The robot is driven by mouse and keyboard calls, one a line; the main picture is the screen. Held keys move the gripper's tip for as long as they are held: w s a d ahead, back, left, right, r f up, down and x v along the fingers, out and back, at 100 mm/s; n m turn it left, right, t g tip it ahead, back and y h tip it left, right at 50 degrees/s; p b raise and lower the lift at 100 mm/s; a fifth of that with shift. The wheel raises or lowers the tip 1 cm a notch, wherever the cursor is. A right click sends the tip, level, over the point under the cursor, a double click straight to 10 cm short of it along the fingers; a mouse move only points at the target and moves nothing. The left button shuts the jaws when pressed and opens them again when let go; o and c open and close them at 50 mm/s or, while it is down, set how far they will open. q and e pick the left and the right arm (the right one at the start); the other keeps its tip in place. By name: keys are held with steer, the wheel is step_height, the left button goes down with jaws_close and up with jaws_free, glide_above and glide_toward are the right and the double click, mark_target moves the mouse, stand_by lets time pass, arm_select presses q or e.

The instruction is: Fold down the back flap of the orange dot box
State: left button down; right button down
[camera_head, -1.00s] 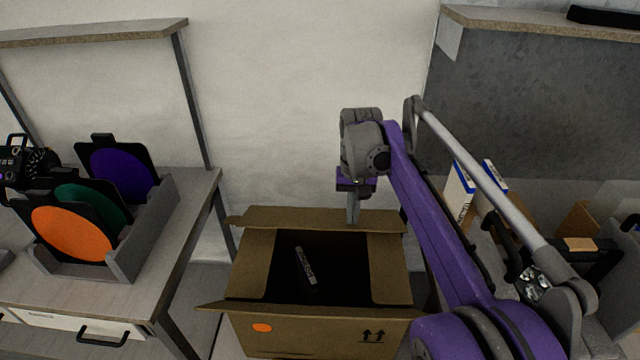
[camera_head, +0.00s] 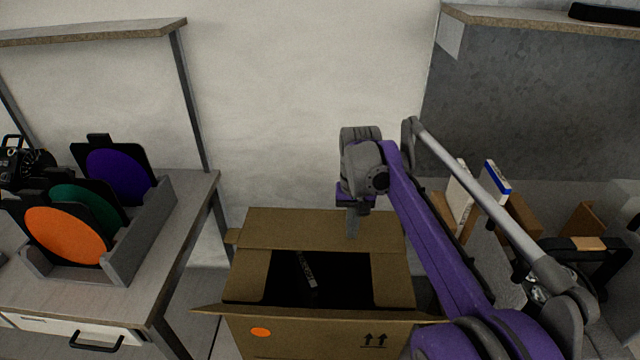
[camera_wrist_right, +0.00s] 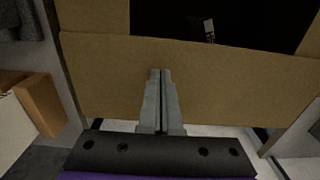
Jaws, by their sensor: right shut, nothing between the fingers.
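The orange dot box (camera_head: 300,333) is an open brown carton with an orange dot on its front face. The front flap stands out toward me, and the side flaps slope inward. My right gripper (camera_head: 352,232) is shut with nothing in it, fingers down at the back flap near its right end. In the right wrist view, the shut fingers (camera_wrist_right: 161,75) lie over the brown flap (camera_wrist_right: 225,85). A dark object with a pale label (camera_head: 306,270) shows inside the box. My left gripper is out of view.
A table (camera_head: 168,262) at the left holds a grey rack (camera_head: 142,238) with orange, green and purple discs. Boxes (camera_head: 490,190) and black-handled items stand at the right. A pale wall is behind the box.

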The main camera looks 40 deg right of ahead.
steer(key=shift+r, duration=0.1)
steer(key=shift+r+p, duration=1.7)
steer(key=shift+r, duration=0.1)
step_height(320, 180, up, 8)
steer(key=p, duration=0.6)
steer(key=shift+r, duration=0.15)
